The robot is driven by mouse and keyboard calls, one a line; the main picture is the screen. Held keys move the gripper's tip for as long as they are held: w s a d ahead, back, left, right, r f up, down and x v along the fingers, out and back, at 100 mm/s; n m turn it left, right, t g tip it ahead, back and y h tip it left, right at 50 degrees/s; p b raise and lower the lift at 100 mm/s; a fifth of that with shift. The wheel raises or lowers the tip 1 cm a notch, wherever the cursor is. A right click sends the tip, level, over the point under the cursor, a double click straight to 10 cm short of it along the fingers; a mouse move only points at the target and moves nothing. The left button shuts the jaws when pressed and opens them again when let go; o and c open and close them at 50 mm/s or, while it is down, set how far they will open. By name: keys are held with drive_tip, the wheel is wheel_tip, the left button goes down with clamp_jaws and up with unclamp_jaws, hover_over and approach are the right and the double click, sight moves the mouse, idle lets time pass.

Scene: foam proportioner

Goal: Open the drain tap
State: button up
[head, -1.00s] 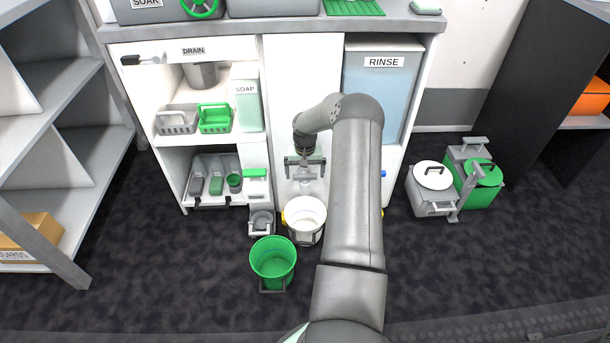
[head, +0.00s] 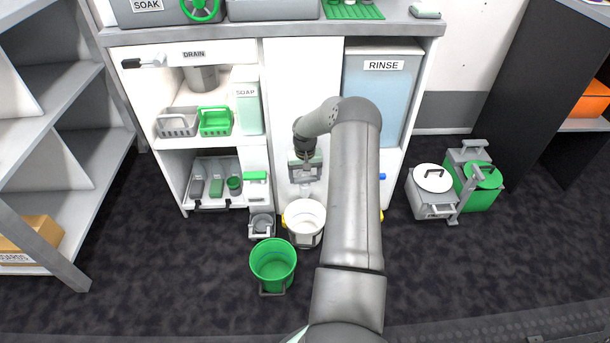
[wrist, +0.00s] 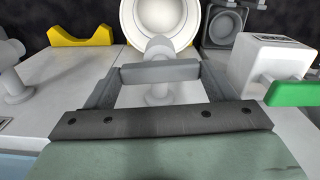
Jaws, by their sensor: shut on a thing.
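A pale tap (wrist: 157,48) stands out from the white cabinet front, its spout over a white bucket (head: 304,216); I take it as the drain tap. A grey crossbar handle (wrist: 160,72) lies across it in the wrist view. My gripper (head: 305,178) is in front of the tap, its fingers at the two ends of the crossbar, shut on it. It also shows in the wrist view (wrist: 158,76). The white bucket's rim shows behind the tap there (wrist: 160,8). My arm hides part of the cabinet front.
A green bucket (head: 273,262) stands on the floor in front. A white box (wrist: 265,62) with a green lever (wrist: 292,94) is beside the tap, and another pale tap (wrist: 14,72) is on the other side. The DRAIN label (head: 194,54) is up on the cabinet.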

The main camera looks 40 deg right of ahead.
sight(305, 178)
drive_tip(key=n+p, duration=0.1)
drive_tip(key=n, duration=0.3)
drive_tip(key=shift+r, duration=0.1)
drive_tip(key=n, duration=0.4)
drive_tip(key=shift+n+p, duration=0.35)
drive_tip(key=shift+n, duration=0.05)
drive_tip(key=n, duration=0.4)
drive_tip(key=shift+n+p, duration=0.35)
drive_tip(key=shift+n, duration=1.55)
drive_tip(key=o, duration=1)
wheel_tip(305, 178, up, 17)
drive_tip(key=p, duration=0.4)
drive_tip(key=shift+r, duration=0.15)
